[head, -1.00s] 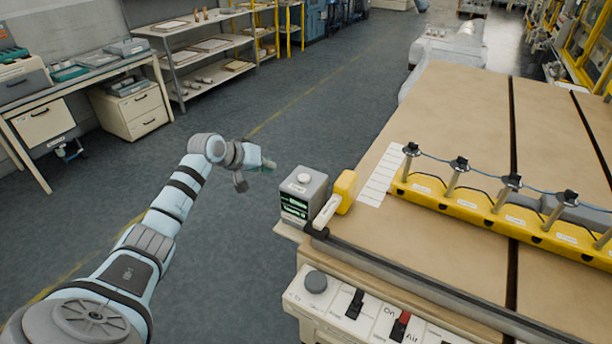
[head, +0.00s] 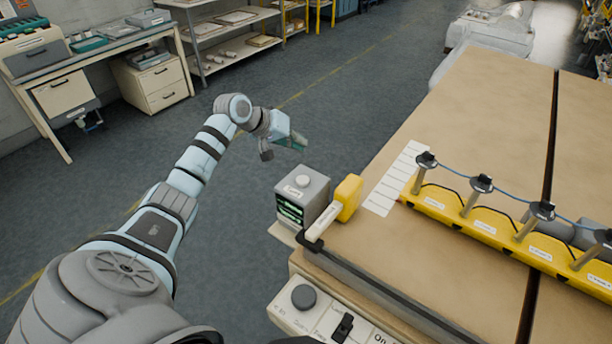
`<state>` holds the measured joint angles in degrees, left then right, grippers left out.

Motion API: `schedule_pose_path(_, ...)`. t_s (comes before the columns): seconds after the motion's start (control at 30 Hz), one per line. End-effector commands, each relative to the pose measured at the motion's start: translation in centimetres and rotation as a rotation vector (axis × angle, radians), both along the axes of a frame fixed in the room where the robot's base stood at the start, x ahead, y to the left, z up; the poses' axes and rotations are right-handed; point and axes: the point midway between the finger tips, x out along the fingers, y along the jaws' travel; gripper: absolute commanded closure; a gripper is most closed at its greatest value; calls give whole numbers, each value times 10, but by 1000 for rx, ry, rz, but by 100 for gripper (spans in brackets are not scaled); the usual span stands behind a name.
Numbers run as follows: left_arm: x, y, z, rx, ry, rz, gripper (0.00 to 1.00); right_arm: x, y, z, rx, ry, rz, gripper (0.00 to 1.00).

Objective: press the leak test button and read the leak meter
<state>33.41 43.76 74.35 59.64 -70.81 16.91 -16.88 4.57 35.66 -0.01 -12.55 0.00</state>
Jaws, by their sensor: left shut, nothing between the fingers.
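The leak meter is a small grey box (head: 316,187) at the left corner of the table. Its dark front display (head: 290,208) shows green markings too small to read. A round pale button (head: 303,181) sits on its top, beside a small label. My left gripper (head: 301,143) is shut and empty, in the air above and behind the box, apart from it. My right gripper is not in view.
A yellow block with a pale handle (head: 347,197) stands right beside the box. A yellow rail with posts and a blue line (head: 487,231) lies on the brown table (head: 470,130). A control panel with a dark knob (head: 303,297) is at the front edge. Open floor lies left.

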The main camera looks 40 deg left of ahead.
Motion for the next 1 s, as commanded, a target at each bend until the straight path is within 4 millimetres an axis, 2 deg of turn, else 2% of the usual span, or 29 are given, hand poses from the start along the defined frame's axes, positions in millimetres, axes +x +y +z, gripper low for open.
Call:
schedule_pose_path(0.2,3,-5,-1,-1,-2,-8,100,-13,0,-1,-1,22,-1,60)
schedule_pose_path(0.43,2,-3,-20,-2,1,-4,100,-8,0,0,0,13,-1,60)
schedule_pose_path(0.73,1,-2,-69,0,-1,-3,100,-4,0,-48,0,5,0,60)
schedule_pose_path(1.0,1,-2,-88,-1,0,-2,100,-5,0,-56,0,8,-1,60)
